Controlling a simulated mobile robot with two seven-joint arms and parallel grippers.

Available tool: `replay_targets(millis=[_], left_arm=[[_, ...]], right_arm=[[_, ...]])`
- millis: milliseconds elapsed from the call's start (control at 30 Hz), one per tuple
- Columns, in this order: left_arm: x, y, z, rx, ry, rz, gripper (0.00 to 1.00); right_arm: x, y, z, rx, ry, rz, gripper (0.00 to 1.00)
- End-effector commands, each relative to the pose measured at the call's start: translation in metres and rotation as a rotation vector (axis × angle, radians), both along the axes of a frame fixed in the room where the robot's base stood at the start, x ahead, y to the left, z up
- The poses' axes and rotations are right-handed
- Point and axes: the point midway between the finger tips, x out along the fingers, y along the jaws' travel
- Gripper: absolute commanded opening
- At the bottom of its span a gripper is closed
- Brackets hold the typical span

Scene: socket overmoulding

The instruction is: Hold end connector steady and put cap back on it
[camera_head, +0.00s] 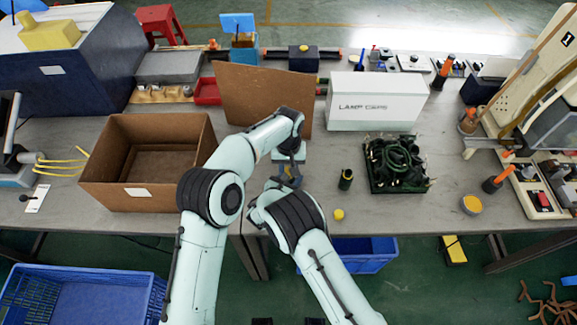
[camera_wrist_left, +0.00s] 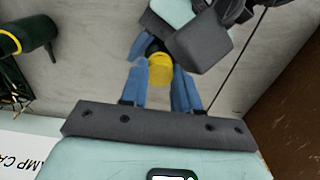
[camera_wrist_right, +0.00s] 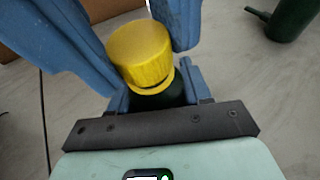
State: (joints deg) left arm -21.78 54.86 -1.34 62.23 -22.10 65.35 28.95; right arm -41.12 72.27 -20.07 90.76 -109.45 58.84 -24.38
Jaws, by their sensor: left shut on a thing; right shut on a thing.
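My left gripper (camera_head: 290,168) points down over the middle of the bench. It is shut on a yellow cap, which shows between its blue fingers in the left wrist view (camera_wrist_left: 161,68). My right gripper (camera_head: 284,183) comes in from the front and is shut on a dark green end connector (camera_wrist_right: 158,99), mostly hidden by cap and fingers. In the right wrist view the cap (camera_wrist_right: 140,52) sits over the connector's end, looking in line with it or slightly tilted. I cannot tell how far it is on. The two grippers almost touch.
Another green connector (camera_head: 346,180) stands upright to the right, with a loose yellow cap (camera_head: 339,214) near the front edge. A tray of green connectors (camera_head: 373,186), a white lamp caps box (camera_head: 377,103) and an open brown box (camera_head: 97,188) stand around.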

Motion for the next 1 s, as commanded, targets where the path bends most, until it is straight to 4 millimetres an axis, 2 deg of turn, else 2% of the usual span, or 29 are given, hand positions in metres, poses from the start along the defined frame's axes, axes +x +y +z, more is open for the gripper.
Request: replay_targets(millis=[167,267,500,700,800,1000], left_arm=[[0.0,0.0002,-0.0014,0.0,0.0,-0.025,0.03],[0.0001,0.0007,-0.0016,-0.001,0.001,-0.141,0.03],[0.0003,0.001,-0.0019,-0.005,0.001,-0.69,0.03],[0.0007,0.0012,-0.002,-0.006,0.0,-1.038,0.03],[0.0006,0.0009,-0.0018,-0.007,0.0,-1.115,0.03],[0.0006,0.0009,-0.0017,-0.006,0.0,-1.136,0.03]], right_arm=[[0.0001,0.0,0.0002,0.0,0.0,0.0,0.0],[0.0001,0.0,0.0002,0.0,0.0,0.0,0.0],[0.0002,-0.0001,0.0001,0.0,0.0,0.0,0.0],[0.0001,-0.0001,0.0001,0.0,0.0,0.0,0.0],[0.0001,-0.0001,0.0001,0.0,0.0,0.0,0.0],[0.0,-0.0001,0.0,0.0,0.0,0.0,0.0]])
